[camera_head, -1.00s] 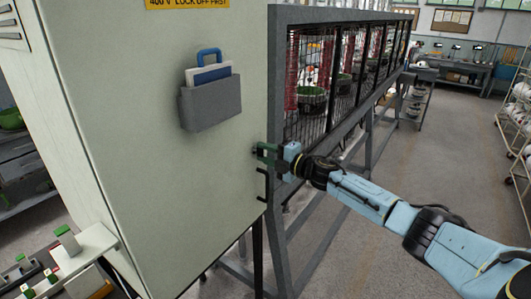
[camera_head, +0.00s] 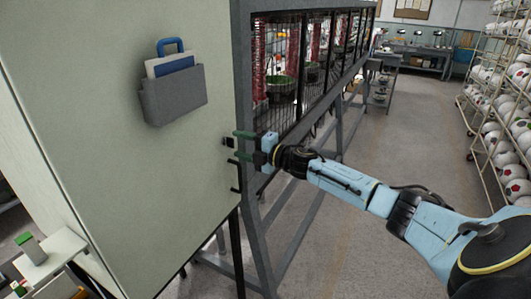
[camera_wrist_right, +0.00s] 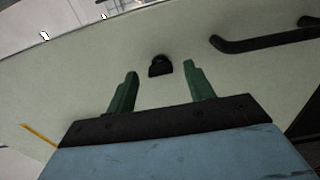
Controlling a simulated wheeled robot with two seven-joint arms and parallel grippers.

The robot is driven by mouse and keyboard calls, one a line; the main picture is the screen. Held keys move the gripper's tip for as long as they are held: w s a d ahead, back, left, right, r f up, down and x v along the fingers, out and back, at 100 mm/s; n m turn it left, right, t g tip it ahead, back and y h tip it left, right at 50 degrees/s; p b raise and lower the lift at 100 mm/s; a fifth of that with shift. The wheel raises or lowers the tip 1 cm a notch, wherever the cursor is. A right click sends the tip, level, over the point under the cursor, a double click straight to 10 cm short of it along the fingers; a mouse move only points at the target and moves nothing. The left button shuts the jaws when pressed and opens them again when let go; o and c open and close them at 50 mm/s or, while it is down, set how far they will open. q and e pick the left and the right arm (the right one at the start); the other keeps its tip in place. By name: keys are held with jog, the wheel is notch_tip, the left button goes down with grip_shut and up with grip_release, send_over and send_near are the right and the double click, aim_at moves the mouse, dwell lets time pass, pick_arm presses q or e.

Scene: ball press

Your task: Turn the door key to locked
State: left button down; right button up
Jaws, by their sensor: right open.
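The door key (camera_head: 228,142) shows as a small black piece on the pale cabinet door (camera_head: 120,180), near its right edge. In the right wrist view the black key (camera_wrist_right: 160,66) stands out from the door, just beyond the gap between my green fingertips. Its turned angle is too small to tell. My right gripper (camera_head: 243,147) is open and empty, with one finger on either side of the key's line; it also shows in the right wrist view (camera_wrist_right: 160,82). The fingers appear apart from the key. My left gripper is in neither view.
A black bar handle (camera_wrist_right: 265,42) is on the door close to the key. A grey pocket with papers (camera_head: 175,95) hangs on the door. A grey-framed wire cage (camera_head: 290,75) stands right beside the cabinet. Open floor (camera_head: 385,150) lies to the right.

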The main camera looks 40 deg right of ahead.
jog(key=b+v, duration=0.2)
jog(key=v, duration=0.9)
dwell(0.4)
